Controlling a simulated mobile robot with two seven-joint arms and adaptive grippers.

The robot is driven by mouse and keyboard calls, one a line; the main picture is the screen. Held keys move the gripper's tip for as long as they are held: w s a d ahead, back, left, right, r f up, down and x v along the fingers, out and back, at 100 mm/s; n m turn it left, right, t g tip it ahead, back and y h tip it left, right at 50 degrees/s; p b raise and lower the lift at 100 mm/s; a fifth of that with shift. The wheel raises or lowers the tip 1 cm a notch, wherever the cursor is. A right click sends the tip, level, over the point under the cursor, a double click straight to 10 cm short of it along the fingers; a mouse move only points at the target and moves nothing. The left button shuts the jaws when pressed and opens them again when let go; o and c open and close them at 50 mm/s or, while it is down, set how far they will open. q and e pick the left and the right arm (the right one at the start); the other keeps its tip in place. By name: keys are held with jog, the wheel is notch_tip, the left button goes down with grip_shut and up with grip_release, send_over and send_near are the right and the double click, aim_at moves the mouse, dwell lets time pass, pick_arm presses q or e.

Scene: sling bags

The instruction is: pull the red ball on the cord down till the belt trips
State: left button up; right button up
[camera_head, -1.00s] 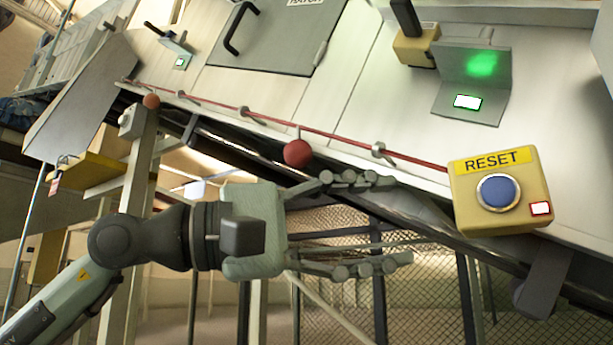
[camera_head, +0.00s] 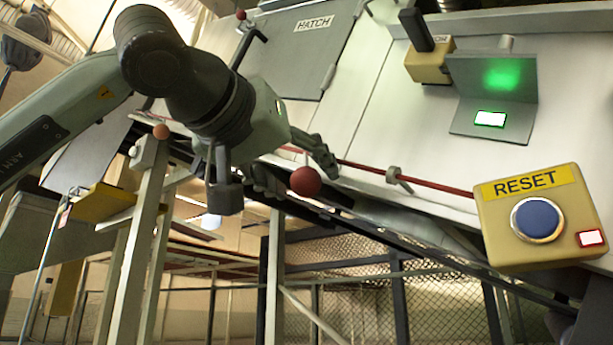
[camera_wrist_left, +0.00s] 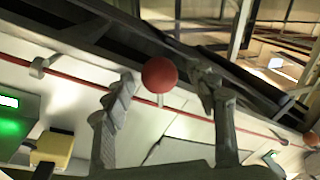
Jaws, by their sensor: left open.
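The red ball (camera_head: 305,181) hangs just below the red cord (camera_head: 435,185) that runs along the slanted conveyor side. My left gripper (camera_head: 279,186) is open, with its fingers spread beside the ball. In the left wrist view the ball (camera_wrist_left: 159,76) shows between the two fingertips of the left gripper (camera_wrist_left: 166,84), with a gap on each side. Whether it lies level with the tips or beyond them I cannot tell. The cord (camera_wrist_left: 85,82) also shows there, and the fingers hide part of it. My right gripper is not in view.
A yellow RESET box (camera_head: 538,217) with a blue button and a lit lamp stands at the right. A bracket (camera_head: 495,95) carries a green light. An orange ball (camera_head: 161,131) tops a post at the left. Open room lies below the conveyor, before mesh fencing (camera_head: 440,300).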

pick_arm(q)
jog(key=shift+x, duration=1.05)
grip_shut()
jog(key=shift+f, duration=0.1)
